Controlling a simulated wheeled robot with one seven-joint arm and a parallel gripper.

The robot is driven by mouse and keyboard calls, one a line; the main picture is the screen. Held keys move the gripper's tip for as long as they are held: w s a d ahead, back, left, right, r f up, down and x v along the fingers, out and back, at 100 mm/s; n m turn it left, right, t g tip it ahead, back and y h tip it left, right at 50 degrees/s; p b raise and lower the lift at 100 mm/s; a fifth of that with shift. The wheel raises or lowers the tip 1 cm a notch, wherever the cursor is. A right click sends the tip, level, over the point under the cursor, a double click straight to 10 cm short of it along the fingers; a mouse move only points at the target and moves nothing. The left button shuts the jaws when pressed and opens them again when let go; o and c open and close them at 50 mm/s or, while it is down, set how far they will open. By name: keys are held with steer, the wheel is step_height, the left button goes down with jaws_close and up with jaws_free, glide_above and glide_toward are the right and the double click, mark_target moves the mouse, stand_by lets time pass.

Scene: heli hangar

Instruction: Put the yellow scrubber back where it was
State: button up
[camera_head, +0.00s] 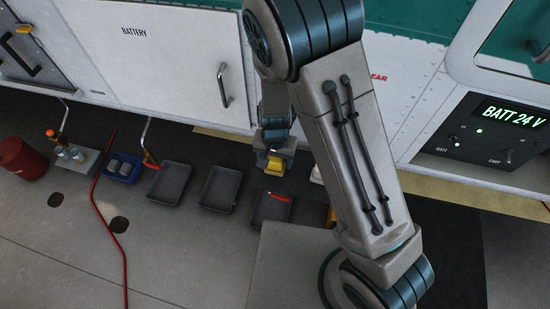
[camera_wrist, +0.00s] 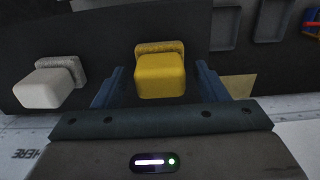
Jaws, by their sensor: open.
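The yellow scrubber (camera_wrist: 160,78) is a yellow block with a tan pad on its far side. In the wrist view it lies between the two spread blue fingers of my gripper (camera_wrist: 160,70), with a gap on each side. In the head view the yellow scrubber (camera_head: 275,165) shows just below my gripper (camera_head: 274,152), over the dark mat by the white cabinet. I cannot tell whether it touches the mat. A white scrubber (camera_wrist: 45,88) of like shape sits left of it in the wrist view.
Dark trays (camera_head: 168,181), (camera_head: 220,188) and (camera_head: 270,208) stand in a row; the rightmost tray holds something red. A blue bin (camera_head: 122,168) and a red bucket (camera_head: 20,158) are farther left. A red hose (camera_head: 112,225) crosses the floor. My arm hides part of the right side.

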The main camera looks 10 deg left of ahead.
mark_target(275, 159)
step_height(275, 159, up, 12)
steer(key=shift+p, duration=0.4)
steer(key=s+d+r+t, duration=0.1)
steer(key=s+d+r, duration=0.1)
steer(key=d+r, duration=0.4)
steer(key=s+d+r+t, duration=0.1)
steer(key=s+d+r, duration=0.2)
steer(key=d, duration=0.6)
steer(key=s+d+r+n+t, duration=0.1)
steer(key=s+d+r, duration=0.2)
steer(key=d+r, duration=0.4)
steer(key=shift+d+r, duration=0.35)
steer(key=shift+r, duration=0.5)
steer(key=shift+w, duration=0.1)
